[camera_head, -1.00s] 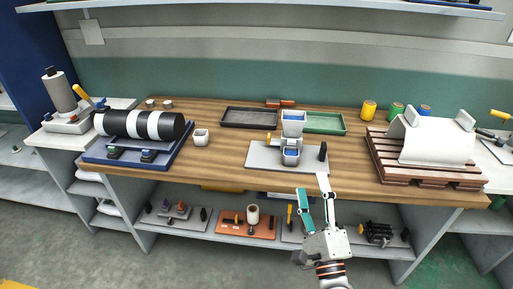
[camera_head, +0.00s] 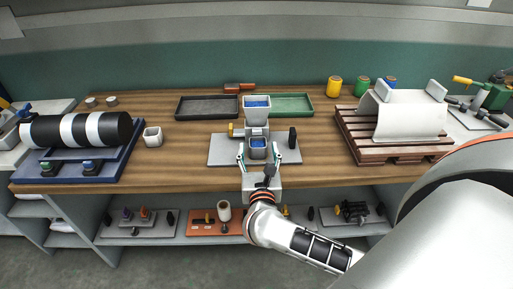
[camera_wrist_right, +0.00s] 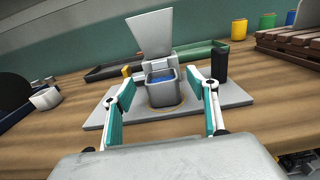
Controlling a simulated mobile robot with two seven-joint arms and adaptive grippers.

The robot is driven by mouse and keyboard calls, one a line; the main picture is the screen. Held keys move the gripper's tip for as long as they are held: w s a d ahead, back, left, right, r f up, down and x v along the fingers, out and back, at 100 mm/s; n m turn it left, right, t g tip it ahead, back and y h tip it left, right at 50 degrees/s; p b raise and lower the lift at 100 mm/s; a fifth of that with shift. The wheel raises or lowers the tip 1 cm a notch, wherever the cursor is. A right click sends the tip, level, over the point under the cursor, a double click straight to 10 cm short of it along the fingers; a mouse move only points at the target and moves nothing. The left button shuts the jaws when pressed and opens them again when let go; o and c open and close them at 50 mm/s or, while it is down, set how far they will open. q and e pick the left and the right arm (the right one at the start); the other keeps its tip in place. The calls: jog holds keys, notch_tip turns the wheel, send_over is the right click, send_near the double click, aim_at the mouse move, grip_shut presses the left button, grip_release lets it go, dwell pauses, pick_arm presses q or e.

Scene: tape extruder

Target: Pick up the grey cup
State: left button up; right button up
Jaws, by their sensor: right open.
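The grey cup (camera_head: 258,154) holds blue material and stands upright on the light grey base plate (camera_head: 222,150) of the small extruder, just in front of its hopper (camera_head: 256,116). My right gripper (camera_head: 259,158) is open, with a teal-padded finger on each side of the cup. In the right wrist view the cup (camera_wrist_right: 163,94) stands between the spread fingers, with a gap on both sides. My left gripper is not in view.
A black upright post (camera_head: 292,137) stands right of the cup on the plate. A second, pale cup (camera_head: 153,137) stands on the table to the left. A dark tray (camera_head: 178,110) and a green tray (camera_head: 311,112) lie behind. A wooden pallet (camera_head: 350,145) is at the right.

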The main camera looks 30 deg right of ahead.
aim_at(258, 148)
jog(key=x, duration=0.4)
jog(key=shift+w+d+f, duration=0.15)
jog(key=shift+f, duration=0.1)
jog(key=shift+c, duration=0.3)
jog(key=c, duration=1.1)
jog(key=shift+c, duration=0.2)
